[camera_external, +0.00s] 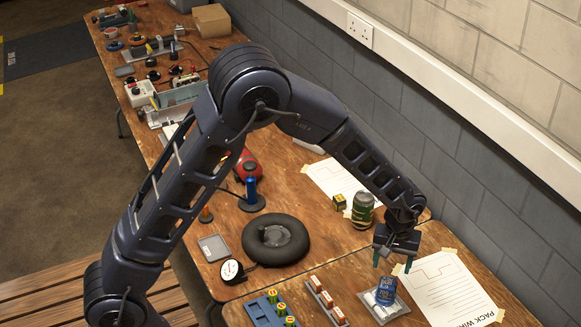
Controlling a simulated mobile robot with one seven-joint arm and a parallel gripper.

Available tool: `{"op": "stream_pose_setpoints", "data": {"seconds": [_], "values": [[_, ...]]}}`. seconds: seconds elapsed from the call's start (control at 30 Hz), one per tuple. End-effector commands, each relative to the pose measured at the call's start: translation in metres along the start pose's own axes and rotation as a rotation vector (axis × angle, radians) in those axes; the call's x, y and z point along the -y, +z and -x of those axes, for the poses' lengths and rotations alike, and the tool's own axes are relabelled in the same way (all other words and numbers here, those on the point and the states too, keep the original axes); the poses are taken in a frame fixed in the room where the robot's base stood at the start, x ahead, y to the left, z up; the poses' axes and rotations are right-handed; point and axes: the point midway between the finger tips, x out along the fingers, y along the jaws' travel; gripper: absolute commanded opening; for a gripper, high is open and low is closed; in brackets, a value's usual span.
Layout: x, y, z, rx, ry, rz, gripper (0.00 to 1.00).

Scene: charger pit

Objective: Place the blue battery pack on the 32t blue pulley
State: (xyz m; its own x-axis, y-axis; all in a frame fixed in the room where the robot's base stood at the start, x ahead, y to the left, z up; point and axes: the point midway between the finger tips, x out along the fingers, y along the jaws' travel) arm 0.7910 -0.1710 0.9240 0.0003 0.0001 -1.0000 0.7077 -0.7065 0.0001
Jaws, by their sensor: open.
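The blue battery pack (387,288) appears to be the small blue block at the lower right, resting on a pale, clear-looking packet (376,309). My gripper (391,265) is above it, pointing down, with its two fingers apart and nothing between them. A gap shows between the fingertips and the block. I cannot pick out the 32t blue pulley for certain. A small bluish disc (115,46) lies among round parts at the far end of the bench, too small to identify.
A blue tray with green-and-yellow cells (262,313) and a row of orange-and-white pieces (327,301) lie left of the block. A taped paper sheet (447,290) lies right.

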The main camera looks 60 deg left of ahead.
Motion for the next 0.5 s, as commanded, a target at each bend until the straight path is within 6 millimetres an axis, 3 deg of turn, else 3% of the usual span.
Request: {"op": "stream_pose_setpoints", "data": {"seconds": [0.1,0.33,0.5], "values": [[-0.001,0.0,0.018,-0.001,0.002,-0.001,0.63],[0.0,0.0,0.036,-0.001,0.002,-0.002,0.63],[0.013,0.004,0.064,-0.009,0.021,-0.031,0.63]]}}
